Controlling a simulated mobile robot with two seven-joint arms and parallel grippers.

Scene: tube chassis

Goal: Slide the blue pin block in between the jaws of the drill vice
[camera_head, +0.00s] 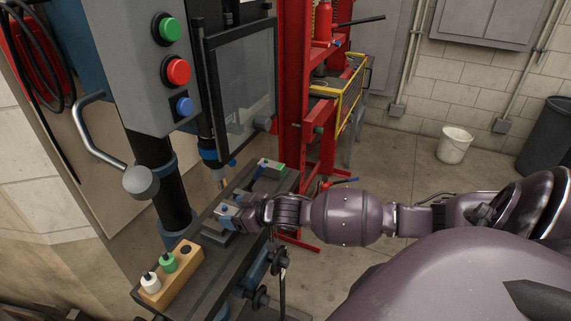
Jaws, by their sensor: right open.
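My right gripper (238,214) reaches in from the right, low over the drill table (205,290) below the spindle. It is open, with its fingers pointing left. A small blue piece at its fingertips, which looks like the blue pin block (227,209), sits over grey metal that appears to be the drill vice (212,229). The gripper hides much of the vice, so I cannot tell whether the block is between the jaws or touching the fingers. My left gripper is not in view.
The drill bit (222,180) hangs just above the work area. A wooden rack (183,283) with white and green bottle-like pieces stands at the near end of the table. A green-and-white block (271,167) lies at the far end. A red press frame (292,110) stands behind.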

